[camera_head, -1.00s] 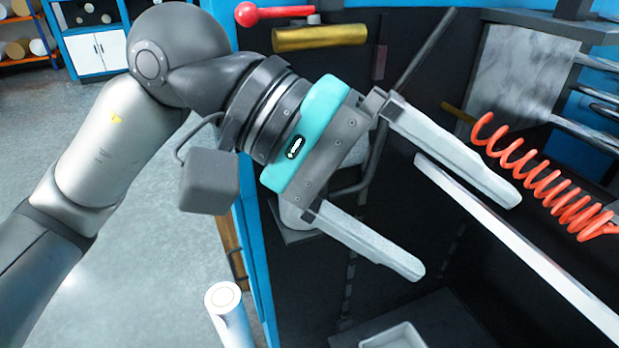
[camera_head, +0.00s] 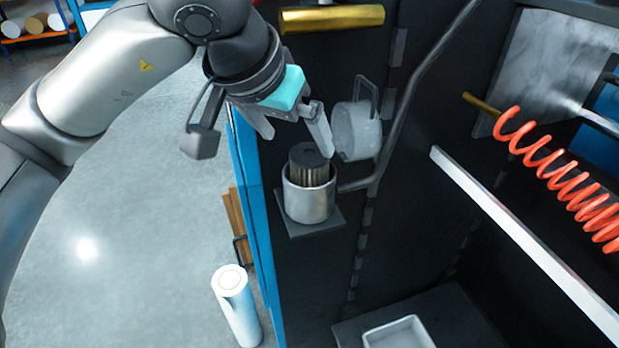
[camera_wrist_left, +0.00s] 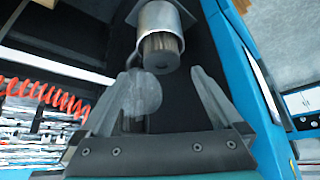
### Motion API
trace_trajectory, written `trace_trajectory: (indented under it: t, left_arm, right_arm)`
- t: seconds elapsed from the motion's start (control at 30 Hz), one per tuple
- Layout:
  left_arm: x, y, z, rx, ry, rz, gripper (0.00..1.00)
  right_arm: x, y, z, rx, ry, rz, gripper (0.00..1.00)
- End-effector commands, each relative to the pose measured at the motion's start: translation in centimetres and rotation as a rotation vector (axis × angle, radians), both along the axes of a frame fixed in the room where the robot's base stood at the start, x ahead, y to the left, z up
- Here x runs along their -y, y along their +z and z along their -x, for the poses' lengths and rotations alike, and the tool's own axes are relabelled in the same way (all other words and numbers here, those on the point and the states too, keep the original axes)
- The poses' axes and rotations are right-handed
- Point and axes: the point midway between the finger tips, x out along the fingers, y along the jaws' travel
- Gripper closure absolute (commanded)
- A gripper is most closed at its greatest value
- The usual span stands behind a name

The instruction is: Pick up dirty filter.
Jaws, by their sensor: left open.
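The dirty filter (camera_head: 309,166) is a dark, pleated cylinder with a black cap. It stands upright in a silvery metal cup (camera_head: 309,202), its top part showing above the rim. In the left wrist view the filter (camera_wrist_left: 160,54) and the cup (camera_wrist_left: 161,17) lie beyond the fingertips. My left gripper (camera_head: 297,145) is open and empty, above and close to the filter in the head view. In the left wrist view its two fingers (camera_wrist_left: 165,75) are spread apart, with the filter just past the gap between them. My right gripper is not in view.
A round translucent lid with a handle (camera_head: 358,130) hangs open right of the cup. A dark pipe (camera_head: 408,100) runs beside it. A brass cylinder (camera_head: 332,18) is above, and a red coiled hose (camera_head: 560,178) is right. A white roll (camera_head: 237,308) stands below left.

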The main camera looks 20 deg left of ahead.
Motion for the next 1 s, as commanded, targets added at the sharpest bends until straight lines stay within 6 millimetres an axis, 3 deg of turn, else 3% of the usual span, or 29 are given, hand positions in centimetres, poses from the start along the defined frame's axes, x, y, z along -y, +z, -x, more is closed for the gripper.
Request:
trace_trajectory:
  t: [0.1, 0.37, 0.7, 1.0]
  left_arm:
    - [0.2, -1.5, -0.9, -0.003, 0.000, 0.002, 0.00]
    - [0.4, -2.8, -1.8, -0.004, -0.001, 0.002, 0.00]
    - [0.5, -6.2, -4.2, -0.002, -0.002, 0.002, 0.00]
    - [0.6, -6.6, -4.4, 0.001, -0.002, 0.003, 0.00]
  right_arm:
    - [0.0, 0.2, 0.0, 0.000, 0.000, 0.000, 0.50]
    - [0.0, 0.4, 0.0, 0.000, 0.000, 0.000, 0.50]
    - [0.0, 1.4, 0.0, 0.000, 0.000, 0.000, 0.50]
    - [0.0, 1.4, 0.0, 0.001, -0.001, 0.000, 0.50]
